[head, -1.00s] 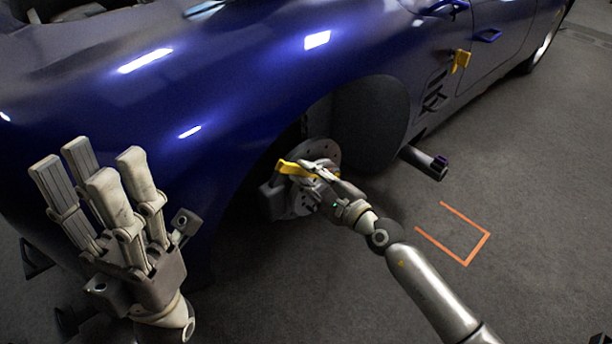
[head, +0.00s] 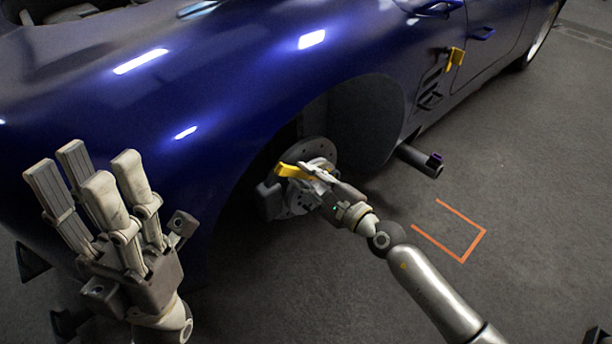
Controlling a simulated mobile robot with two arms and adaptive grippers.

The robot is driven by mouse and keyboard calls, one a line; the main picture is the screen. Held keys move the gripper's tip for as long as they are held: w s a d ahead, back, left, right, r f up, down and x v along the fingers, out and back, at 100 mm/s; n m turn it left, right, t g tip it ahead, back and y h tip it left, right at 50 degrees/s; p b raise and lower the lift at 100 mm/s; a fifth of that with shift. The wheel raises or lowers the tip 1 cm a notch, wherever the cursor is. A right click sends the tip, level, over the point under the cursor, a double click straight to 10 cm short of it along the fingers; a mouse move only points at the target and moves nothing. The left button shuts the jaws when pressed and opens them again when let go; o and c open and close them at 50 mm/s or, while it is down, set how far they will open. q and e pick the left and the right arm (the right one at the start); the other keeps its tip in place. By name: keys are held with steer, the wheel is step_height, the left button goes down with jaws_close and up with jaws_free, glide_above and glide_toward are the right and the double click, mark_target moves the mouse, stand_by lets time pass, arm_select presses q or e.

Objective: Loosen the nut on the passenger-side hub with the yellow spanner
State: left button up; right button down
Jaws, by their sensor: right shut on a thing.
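The hub (head: 322,150) with its brake disc sits in the open wheel arch of the blue car. The yellow spanner (head: 291,171) lies across the front of the hub. My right gripper (head: 312,176) is shut on the spanner at the hub. The nut is hidden behind the spanner and my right gripper. I cannot tell whether the spanner's jaw is seated on it. My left gripper (head: 100,190) is raised at the left, in front of the car's fender, with its fingers spread open and empty.
The blue car body (head: 230,85) fills the back. A dark cylindrical bar (head: 420,160) sticks out below its sill. A yellow piece (head: 455,57) is on the car's side. Orange tape (head: 465,235) marks the floor at right, where the floor is clear.

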stand_by(0.3)
steer(key=v, duration=0.5)
stand_by(0.7)
steer(key=shift+r, duration=0.1)
stand_by(0.3)
